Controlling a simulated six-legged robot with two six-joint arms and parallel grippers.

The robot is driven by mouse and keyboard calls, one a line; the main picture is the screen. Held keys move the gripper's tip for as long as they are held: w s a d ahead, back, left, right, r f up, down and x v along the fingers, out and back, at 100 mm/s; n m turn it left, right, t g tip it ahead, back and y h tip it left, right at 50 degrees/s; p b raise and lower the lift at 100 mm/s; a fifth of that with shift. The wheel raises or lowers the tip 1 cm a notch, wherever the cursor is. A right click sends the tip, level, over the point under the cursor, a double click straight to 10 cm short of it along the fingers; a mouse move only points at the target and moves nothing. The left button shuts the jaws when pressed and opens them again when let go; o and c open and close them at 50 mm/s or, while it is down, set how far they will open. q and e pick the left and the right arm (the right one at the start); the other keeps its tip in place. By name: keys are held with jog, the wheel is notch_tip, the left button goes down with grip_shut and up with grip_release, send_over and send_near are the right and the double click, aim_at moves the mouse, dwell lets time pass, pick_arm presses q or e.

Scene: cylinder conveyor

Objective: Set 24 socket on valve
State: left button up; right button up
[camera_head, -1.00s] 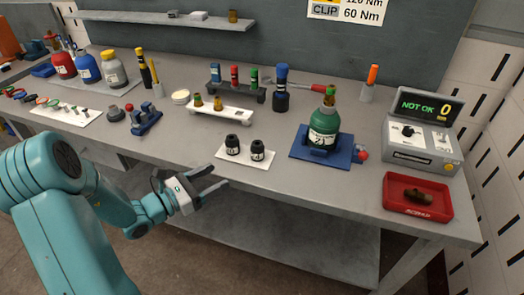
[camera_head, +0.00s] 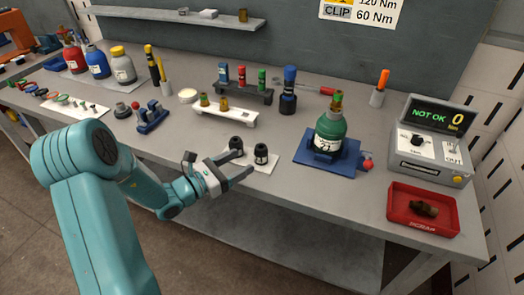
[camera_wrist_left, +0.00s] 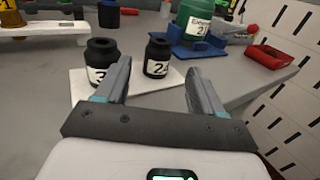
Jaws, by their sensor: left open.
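Two black sockets stand upright on a white plate (camera_head: 262,166) near the bench's front edge. In the left wrist view the right one, the 24 socket (camera_wrist_left: 157,58), has a label that seems to read 24. The other socket (camera_wrist_left: 101,62) has a label starting with 3. The 24 socket also shows in the head view (camera_head: 261,153). My left gripper (camera_head: 245,162) is open and empty, close in front of the plate, with the 24 socket seen between its fingers. A green cylinder (camera_head: 329,130) with a brass valve (camera_head: 338,101) on top stands in a blue holder (camera_head: 312,160). My right gripper is out of view.
A red tray (camera_head: 395,212) with a brown part lies at the bench's right front. A tester (camera_head: 432,140) reading NOT OK 0 stands behind it. A white rack (camera_head: 222,113) and a blue-topped tool (camera_head: 288,95) are behind the sockets. Bench between plate and blue holder is clear.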

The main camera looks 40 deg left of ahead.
aim_at(256, 153)
pick_arm(q)
jog(key=x, duration=0.5)
jog(key=shift+p, duration=0.35)
jog(key=shift+w+d+r, duration=0.15)
jog(key=shift+w+d, duration=0.05)
jog(key=shift+w, duration=0.25)
jog(key=p+x, duration=0.1)
jog(key=x, duration=0.3)
jog(key=shift+r+p, duration=0.1)
jog(key=shift+p, duration=0.2)
jog(key=shift+w, duration=0.45)
jog(key=shift+c, duration=0.3)
jog(key=c, duration=1.1)
jog(key=shift+o, duration=0.2)
jog(key=shift+r, duration=0.1)
